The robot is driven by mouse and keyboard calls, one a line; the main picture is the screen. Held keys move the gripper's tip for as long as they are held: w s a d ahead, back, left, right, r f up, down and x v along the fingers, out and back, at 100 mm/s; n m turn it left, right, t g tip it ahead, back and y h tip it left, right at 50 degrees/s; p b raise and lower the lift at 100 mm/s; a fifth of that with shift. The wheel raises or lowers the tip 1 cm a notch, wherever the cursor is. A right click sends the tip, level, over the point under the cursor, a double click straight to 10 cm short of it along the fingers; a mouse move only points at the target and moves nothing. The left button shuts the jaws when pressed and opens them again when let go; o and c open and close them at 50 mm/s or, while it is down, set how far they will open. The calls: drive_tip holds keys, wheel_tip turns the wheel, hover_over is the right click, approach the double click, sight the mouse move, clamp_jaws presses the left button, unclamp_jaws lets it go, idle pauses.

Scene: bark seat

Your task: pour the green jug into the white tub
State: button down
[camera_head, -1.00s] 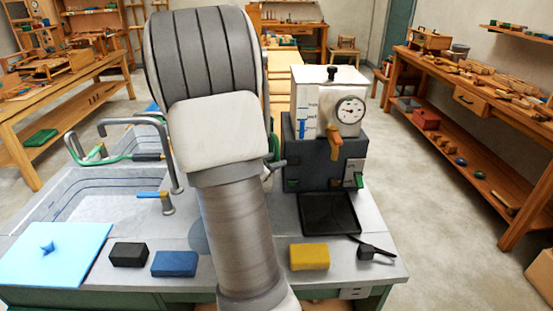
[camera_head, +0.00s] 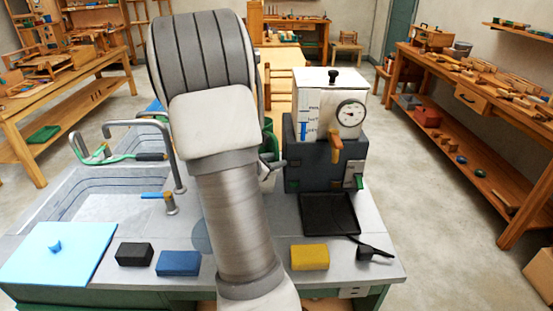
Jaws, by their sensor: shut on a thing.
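My arm fills the middle of the view and hides most of the work area behind it. A strip of the green jug (camera_head: 268,138) shows just right of the arm, beside the grey machine. A small dark grey part of my gripper (camera_head: 274,163) shows against it, and the gripper is shut on the jug. How far the jug is tilted is hidden. A pale patch below the gripper, at the arm's edge, may be the white tub (camera_head: 268,182); its opening and contents are hidden.
A machine with a white tank and gauge (camera_head: 330,105) stands right of the arm, with a black tray (camera_head: 330,214) before it. A sink (camera_head: 85,195) with taps is left. Black (camera_head: 134,254), blue (camera_head: 178,263) and yellow (camera_head: 310,257) blocks and a light blue board (camera_head: 58,252) lie in front.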

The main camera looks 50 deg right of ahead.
sight(276, 136)
drive_tip(key=shift+s+r+n+g+y+p, duration=0.2)
drive_tip(key=shift+r+p, duration=0.3)
drive_tip(key=shift+p, duration=1.3)
drive_tip(key=shift+r+n+g+y+p, duration=0.1)
drive_tip(key=shift+r+n+g+p, duration=0.3)
drive_tip(key=shift+p, duration=1.35)
drive_tip(key=shift+s+r+n+g+p, duration=0.1)
drive_tip(key=shift+r+n+g+p, duration=0.25)
drive_tip(key=shift+r+p, duration=1.65)
drive_tip(key=shift+w+r+n+g+y+p, duration=0.35)
drive_tip(key=shift+r+n+p, duration=0.2)
drive_tip(key=shift+p, duration=2.5)
drive_tip(key=shift+r, duration=0.1)
drive_tip(key=shift+w+r+p, duration=0.15)
drive_tip(key=shift+r+p, duration=0.2)
drive_tip(key=shift+r+n+g, duration=0.3)
drive_tip(key=shift+g, duration=0.1)
drive_tip(key=shift+w+d+r+p, duration=0.1)
drive_tip(key=shift+w+r+p, duration=0.05)
drive_tip(key=shift+r+p, duration=0.15)
